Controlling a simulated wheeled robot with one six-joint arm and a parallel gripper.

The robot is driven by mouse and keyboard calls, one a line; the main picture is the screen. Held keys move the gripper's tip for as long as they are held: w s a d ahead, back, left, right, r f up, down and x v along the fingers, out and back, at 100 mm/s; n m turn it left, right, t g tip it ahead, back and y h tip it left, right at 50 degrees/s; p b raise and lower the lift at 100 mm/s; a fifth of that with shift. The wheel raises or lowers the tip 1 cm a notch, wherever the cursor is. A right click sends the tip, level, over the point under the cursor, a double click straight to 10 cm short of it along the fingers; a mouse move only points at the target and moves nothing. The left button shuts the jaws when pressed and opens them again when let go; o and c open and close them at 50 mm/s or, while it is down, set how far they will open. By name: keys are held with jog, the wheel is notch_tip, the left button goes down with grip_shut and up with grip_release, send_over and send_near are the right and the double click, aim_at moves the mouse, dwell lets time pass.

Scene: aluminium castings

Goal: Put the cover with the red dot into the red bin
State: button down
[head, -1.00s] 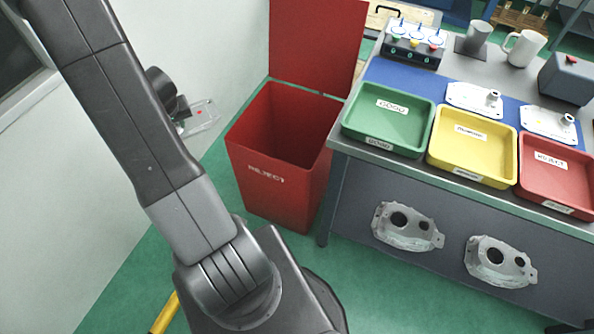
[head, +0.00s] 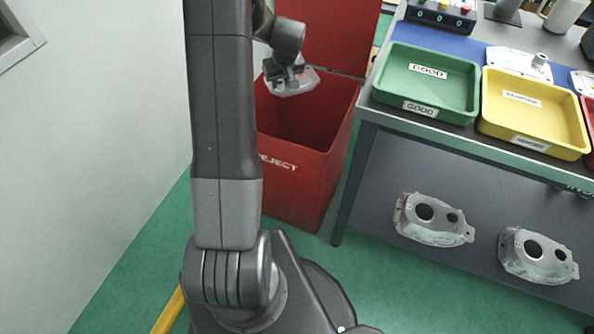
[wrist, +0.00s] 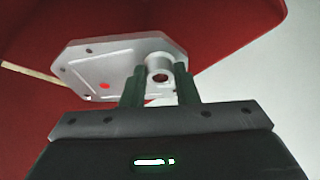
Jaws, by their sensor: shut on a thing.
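The cover with the red dot (wrist: 95,72) is a pale metal plate with a round boss; the red dot shows on its face in the wrist view. My gripper (wrist: 160,85) is shut on the boss of this cover. In the head view the cover (head: 295,84) hangs from my gripper (head: 283,70) over the opening of the red bin. The red bin (head: 292,168), marked REJECT, stands on the floor with its lid (head: 335,35) raised. My arm hides the bin's left side. The bin's floor does not show.
A workbench (head: 470,150) stands right of the bin, with a green tray (head: 400,102), a yellow tray (head: 530,145) and a partly visible red tray (head: 589,120). Another cover (head: 520,62) lies behind the trays. Two castings (head: 432,222) (head: 537,257) show below the bench top. A wall is at left.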

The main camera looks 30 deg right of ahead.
aim_at(282, 92)
jog(key=shift+f+b, duration=1.55)
jog(key=shift+f, duration=1.4)
jog(key=c, duration=1)
grip_release()
jog(key=shift+c, duration=0.2)
jog(key=p+v, duration=0.2)
jog(key=v, duration=1.1)
jog(key=shift+r, duration=0.4)
jog(key=shift+f, duration=0.1)
